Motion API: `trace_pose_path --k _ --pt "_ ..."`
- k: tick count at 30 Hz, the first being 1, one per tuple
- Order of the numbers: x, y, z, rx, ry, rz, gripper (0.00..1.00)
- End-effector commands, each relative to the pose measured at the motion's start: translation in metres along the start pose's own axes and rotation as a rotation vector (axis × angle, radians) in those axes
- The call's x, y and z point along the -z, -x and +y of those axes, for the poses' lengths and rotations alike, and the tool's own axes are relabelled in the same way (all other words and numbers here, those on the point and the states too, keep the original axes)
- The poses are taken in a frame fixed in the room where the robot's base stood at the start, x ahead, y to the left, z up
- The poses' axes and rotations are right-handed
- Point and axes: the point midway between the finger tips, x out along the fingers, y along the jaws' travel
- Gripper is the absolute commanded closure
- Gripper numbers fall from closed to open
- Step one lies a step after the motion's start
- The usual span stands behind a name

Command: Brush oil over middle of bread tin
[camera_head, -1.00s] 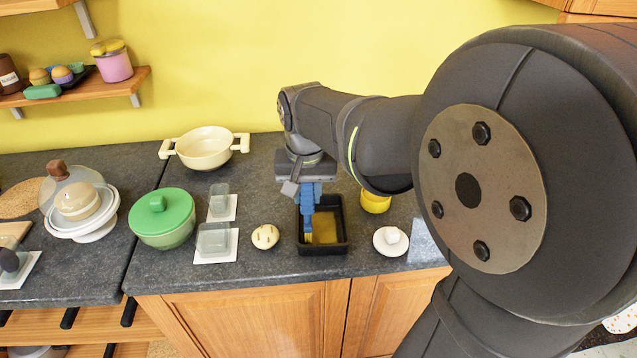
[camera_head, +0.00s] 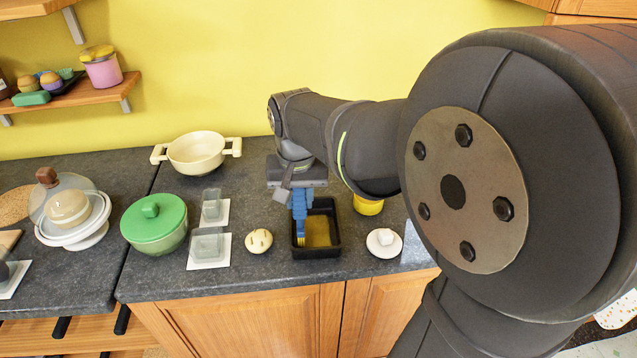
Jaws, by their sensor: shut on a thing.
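The black rectangular bread tin (camera_head: 337,236) sits on the dark counter near its front edge. Its inside shows a yellow-brown coating over the floor. My gripper (camera_head: 296,188) is above the tin's left back part, shut on a blue brush (camera_head: 299,205). The brush points down, and its yellowish tip is inside the tin by the left wall. Whether the bristles touch the floor is too small to tell. The fingertips are partly hidden by the gripper body and brush.
A yellow jar (camera_head: 368,206) stands behind the tin's right side, and a white dish (camera_head: 384,250) is to its right. A round pale item (camera_head: 259,241) is close on the left. A green-lidded bowl (camera_head: 155,222) and a cream pot (camera_head: 196,152) stand farther left.

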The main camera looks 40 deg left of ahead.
Motion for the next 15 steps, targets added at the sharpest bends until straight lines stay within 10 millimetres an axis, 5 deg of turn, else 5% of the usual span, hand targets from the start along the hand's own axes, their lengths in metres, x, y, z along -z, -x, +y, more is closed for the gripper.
trace_pose_path --k 15 --pt "-0.0004 -0.0052 -0.0001 0.000 0.000 0.000 1.00"
